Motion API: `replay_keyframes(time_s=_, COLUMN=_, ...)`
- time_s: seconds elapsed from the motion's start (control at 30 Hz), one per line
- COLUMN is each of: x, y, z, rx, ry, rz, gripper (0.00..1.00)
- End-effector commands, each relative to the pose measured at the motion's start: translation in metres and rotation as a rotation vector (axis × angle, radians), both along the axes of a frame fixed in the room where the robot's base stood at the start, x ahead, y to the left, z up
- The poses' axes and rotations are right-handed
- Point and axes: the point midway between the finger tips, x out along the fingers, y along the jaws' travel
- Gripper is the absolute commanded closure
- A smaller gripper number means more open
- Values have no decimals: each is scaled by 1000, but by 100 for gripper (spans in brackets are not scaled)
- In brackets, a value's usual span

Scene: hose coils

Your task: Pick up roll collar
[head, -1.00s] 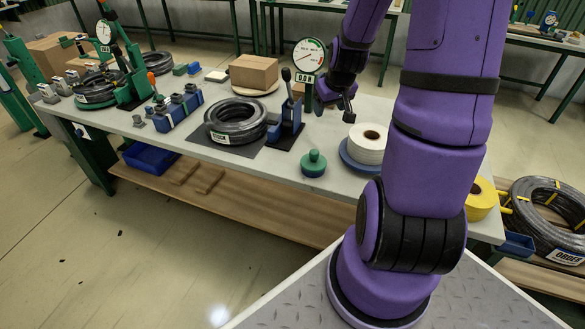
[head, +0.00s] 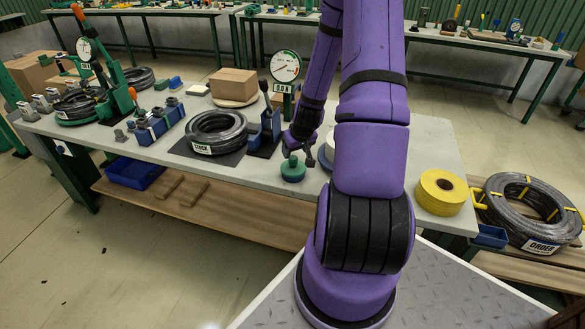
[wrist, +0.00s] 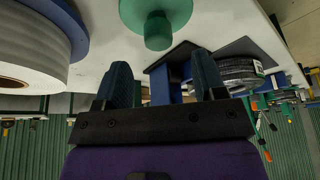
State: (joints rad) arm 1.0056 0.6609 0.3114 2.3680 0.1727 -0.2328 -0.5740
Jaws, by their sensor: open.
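The roll collar (head: 293,170) appears to be the green round piece with a knob, standing upright on the grey table near its front edge. In the wrist view the green collar (wrist: 157,12) is at the top centre, its knob facing my gripper. My gripper (head: 299,154) is just above and beside it in the head view. In the wrist view my gripper (wrist: 163,75) has two dark fingers spread apart, with nothing between them. The collar lies beyond the fingertips, roughly in line with the gap. I cannot tell whether a finger touches it.
A white roll (wrist: 30,45) on a blue disc stands close beside the collar, partly behind my arm. A dial gauge (head: 285,67), a blue stand (head: 268,127) and a hose coil (head: 217,132) are behind and left. A yellow roll (head: 440,192) is right.

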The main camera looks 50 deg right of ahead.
Motion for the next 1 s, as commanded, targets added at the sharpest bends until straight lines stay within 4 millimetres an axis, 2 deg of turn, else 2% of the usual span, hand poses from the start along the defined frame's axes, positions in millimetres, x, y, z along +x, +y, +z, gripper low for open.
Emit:
replay_keyframes(time_s=0.27, x=4, y=-2, z=-14, rx=1, ry=1, rz=0, gripper=36)
replay_keyframes(time_s=0.6, x=17, y=-7, z=-49, rx=1, ry=1, rz=-1, gripper=36)
replay_keyframes(time_s=0.97, x=19, y=-8, z=-54, rx=0, ry=0, rz=1, gripper=36)
replay_keyframes(time_s=1.0, x=19, y=-8, z=-54, rx=0, ry=0, rz=1, gripper=45)
